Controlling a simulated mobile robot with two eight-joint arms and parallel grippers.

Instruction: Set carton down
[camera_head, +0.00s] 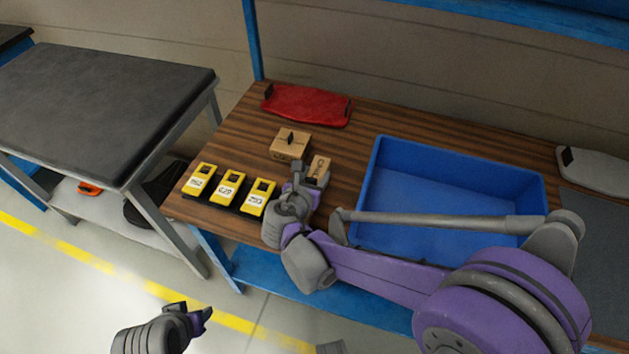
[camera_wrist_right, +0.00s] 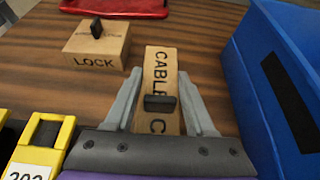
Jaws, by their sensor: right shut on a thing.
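A small brown carton (camera_wrist_right: 161,70) marked "CABLE" is between the fingers of my right gripper (camera_wrist_right: 162,105), which is shut on it. In the head view this carton (camera_head: 319,168) shows just past the right gripper (camera_head: 305,178), over the wooden bench between the yellow units and the blue bin. I cannot tell whether its underside touches the bench. A second carton (camera_head: 290,144) marked "LOCK" (camera_wrist_right: 96,50) sits on the bench, behind and to the left, apart from the held one. My left gripper (camera_head: 202,314) is low at the bottom left, away from the bench; its opening is unclear.
A blue bin (camera_head: 455,164) stands close on the right and looks empty. Three numbered yellow-and-black units (camera_head: 228,188) line the bench's front left. A red item (camera_head: 306,105) lies at the back and a grey one (camera_head: 594,170) at the far right. Bare wood (camera_head: 245,140) shows left of the LOCK carton.

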